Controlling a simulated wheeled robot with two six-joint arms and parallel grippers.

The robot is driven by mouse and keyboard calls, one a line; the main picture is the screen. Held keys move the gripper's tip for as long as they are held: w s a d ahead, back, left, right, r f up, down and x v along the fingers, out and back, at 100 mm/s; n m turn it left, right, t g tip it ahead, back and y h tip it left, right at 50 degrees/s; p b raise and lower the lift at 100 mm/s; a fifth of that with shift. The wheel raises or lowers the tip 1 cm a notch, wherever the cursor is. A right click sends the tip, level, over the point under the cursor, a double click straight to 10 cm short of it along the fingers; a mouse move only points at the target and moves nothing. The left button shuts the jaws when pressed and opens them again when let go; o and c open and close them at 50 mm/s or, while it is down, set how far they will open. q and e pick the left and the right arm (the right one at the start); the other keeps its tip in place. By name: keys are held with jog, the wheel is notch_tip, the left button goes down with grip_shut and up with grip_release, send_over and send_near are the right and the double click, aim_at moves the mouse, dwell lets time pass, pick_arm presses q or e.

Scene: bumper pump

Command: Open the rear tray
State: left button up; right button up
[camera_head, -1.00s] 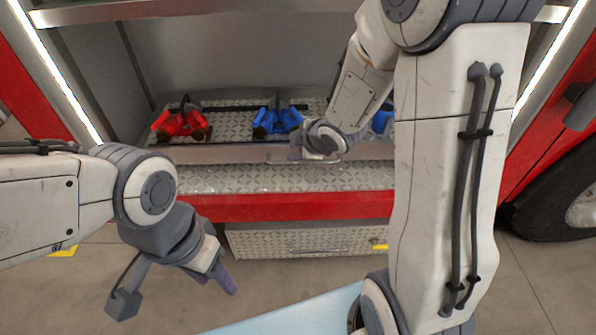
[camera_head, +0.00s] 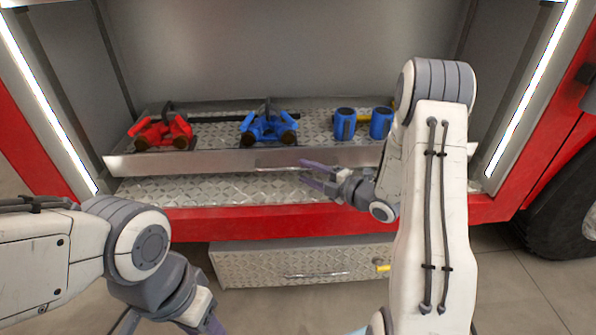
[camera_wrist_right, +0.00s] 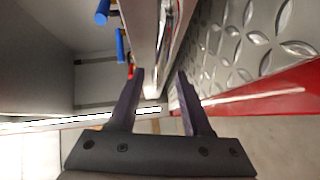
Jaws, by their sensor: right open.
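The rear tray (camera_head: 220,160) lies inside the vehicle compartment, with a plain metal front and a thin handle bar (camera_head: 268,168) near the middle of that front. My right gripper (camera_head: 303,172) is open and empty in front of the tray, close to the right part of the handle; contact cannot be told. In the right wrist view, its two fingers (camera_wrist_right: 158,73) stand apart, with the tray's front panel (camera_wrist_right: 145,30) running ahead of them. My left gripper (camera_head: 214,326) is low at the left, partly cut off by the bottom edge.
The tray carries a red tool (camera_head: 163,131), a blue tool (camera_head: 268,126) and two blue cylinders (camera_head: 344,124). A diamond-plate ledge (camera_head: 230,188) and red bumper (camera_head: 250,221) lie in front. A lower drawer (camera_head: 250,267) with a handle sits below the bumper.

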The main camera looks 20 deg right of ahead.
aim_at(301, 170)
jog(key=shift+x, duration=1.9)
grip_shut()
